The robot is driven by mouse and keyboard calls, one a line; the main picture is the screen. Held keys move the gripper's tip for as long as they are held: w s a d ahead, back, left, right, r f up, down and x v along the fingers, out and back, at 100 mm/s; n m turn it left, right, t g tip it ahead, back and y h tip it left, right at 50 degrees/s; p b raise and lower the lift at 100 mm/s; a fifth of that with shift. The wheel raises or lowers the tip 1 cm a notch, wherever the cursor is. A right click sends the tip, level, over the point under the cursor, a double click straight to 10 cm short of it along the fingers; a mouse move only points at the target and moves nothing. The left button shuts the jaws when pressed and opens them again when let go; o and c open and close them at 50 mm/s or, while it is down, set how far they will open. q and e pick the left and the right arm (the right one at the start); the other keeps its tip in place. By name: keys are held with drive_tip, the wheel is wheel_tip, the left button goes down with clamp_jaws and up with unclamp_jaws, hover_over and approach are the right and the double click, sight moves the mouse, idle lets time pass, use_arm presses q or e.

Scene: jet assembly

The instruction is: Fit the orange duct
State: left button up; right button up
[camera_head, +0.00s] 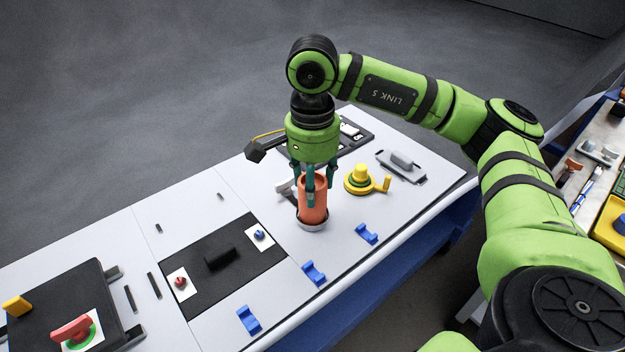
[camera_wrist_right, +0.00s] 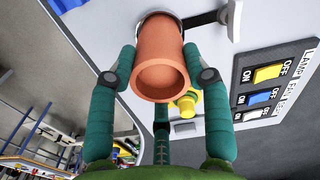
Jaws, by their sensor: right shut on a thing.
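The orange duct (camera_head: 313,203) is a short hollow tube standing about upright on the white table in the head view. Its lower end is at a grey metal ring (camera_head: 313,224); I cannot tell whether it is fully seated. My right gripper (camera_head: 314,188) points down with its dark teal fingers around the duct's upper part, shut on it. In the right wrist view the duct (camera_wrist_right: 161,55) shows its open round end between the fingers of the gripper (camera_wrist_right: 162,85). The ring's rim shows partly behind the duct there. My left gripper is not in view.
A yellow round part with a handle (camera_head: 362,180) and a grey block on a plate (camera_head: 402,163) lie right of the duct. Blue brackets (camera_head: 314,273) line the front edge. A switch panel (camera_wrist_right: 272,88) is close by. A black mat (camera_head: 215,275) lies left.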

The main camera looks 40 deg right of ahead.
drive_tip(key=shift+f+b, duration=0.35)
drive_tip(key=shift+b, duration=0.1)
idle(0.8)
drive_tip(key=o, duration=1.1)
wheel_tip(320, 180, up, 12)
drive_tip(key=shift+r, duration=0.1)
